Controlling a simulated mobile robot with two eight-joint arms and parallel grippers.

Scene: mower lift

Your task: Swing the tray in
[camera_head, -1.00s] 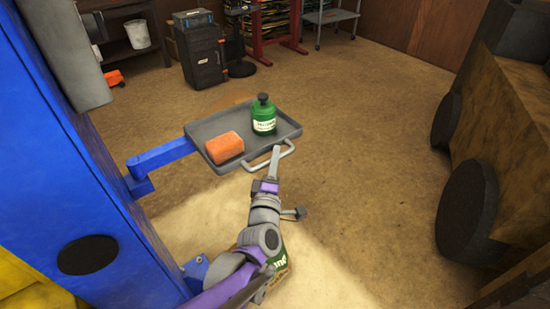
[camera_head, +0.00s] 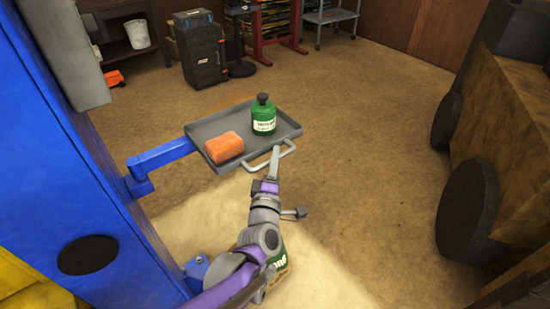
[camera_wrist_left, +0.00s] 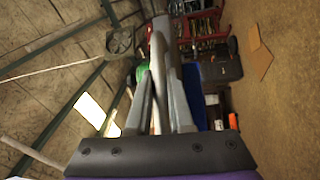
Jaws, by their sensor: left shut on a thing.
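The grey tray (camera_head: 232,161) hangs out over the floor on a blue swing arm (camera_head: 160,155) from the blue post (camera_head: 85,185). An orange block (camera_head: 223,147) and a green bottle with a dark cap (camera_head: 264,115) stand on it. A light metal handle (camera_head: 287,150) runs along its near right edge. My left gripper (camera_head: 275,158) is shut on this handle. In the left wrist view the handle (camera_wrist_left: 158,85) passes between the fingers of my left gripper (camera_wrist_left: 160,100). My right gripper is not in view.
A large machine with dark round wheels (camera_head: 467,212) stands at the right. A black tool case (camera_head: 203,55), a red stand (camera_head: 275,35) and a grey cart (camera_head: 330,18) are at the back. A bag (camera_head: 277,262) lies below my left arm. The floor right of the tray is clear.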

